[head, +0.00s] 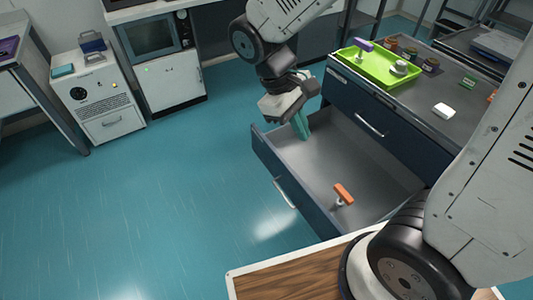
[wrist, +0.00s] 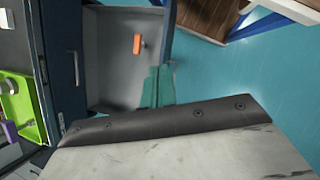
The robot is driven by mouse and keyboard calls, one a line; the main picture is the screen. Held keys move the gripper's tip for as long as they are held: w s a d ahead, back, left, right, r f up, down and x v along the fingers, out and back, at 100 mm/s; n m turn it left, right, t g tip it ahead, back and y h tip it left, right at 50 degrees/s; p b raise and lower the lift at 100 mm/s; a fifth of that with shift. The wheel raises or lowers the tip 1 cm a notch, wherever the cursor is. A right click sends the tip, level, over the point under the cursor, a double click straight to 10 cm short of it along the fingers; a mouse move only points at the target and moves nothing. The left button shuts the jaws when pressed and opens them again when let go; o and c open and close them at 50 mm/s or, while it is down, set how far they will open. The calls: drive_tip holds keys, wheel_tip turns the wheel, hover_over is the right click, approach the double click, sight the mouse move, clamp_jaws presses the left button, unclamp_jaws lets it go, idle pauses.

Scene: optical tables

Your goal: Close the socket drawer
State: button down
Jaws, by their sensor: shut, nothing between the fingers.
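The socket drawer (head: 345,165) is pulled well out of the dark blue cabinet (head: 350,95). Its grey inside and its blue front with a handle (head: 284,193) show in the head view. An orange-handled tool (head: 343,192) lies inside; it also shows in the wrist view (wrist: 137,43). My gripper (head: 301,125) is shut and empty, with teal fingers pointing down at the drawer's far end, near its front panel. In the wrist view the fingers (wrist: 158,88) overlap the drawer's edge; I cannot tell whether they touch it.
A green tray (head: 375,65) with small items stands on the cabinet top, with several jars and a white object (head: 444,110) near it. A wood-topped surface (head: 290,277) is at the near edge. Open teal floor (head: 170,200) lies in front of the drawer.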

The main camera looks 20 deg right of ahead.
drive_tip(key=w+a+f+n+t+h, duration=0.15)
drive_tip(key=w+a+f+n, duration=0.25)
drive_tip(key=f, duration=0.4)
drive_tip(key=w+a+f+n+t+h, duration=0.1)
drive_tip(key=w+a+f+n+h, duration=0.2)
drive_tip(key=f, duration=0.4)
drive_tip(key=w+a+f+n+t+h, duration=0.1)
drive_tip(key=w+a+f+n, duration=0.35)
drive_tip(key=f, duration=0.35)
drive_tip(key=n+t, duration=0.2)
drive_tip(key=n, duration=0.1)
approach(273, 154)
wheel_tip(273, 154, down, 3)
drive_tip(key=d, duration=0.3)
drive_tip(key=shift+w+d+f+y, duration=0.25)
drive_tip(key=shift+d+f+y, duration=0.05)
drive_tip(key=shift+y, duration=0.05)
drive_tip(key=shift+w+d, duration=0.1)
drive_tip(key=shift+d, duration=0.35)
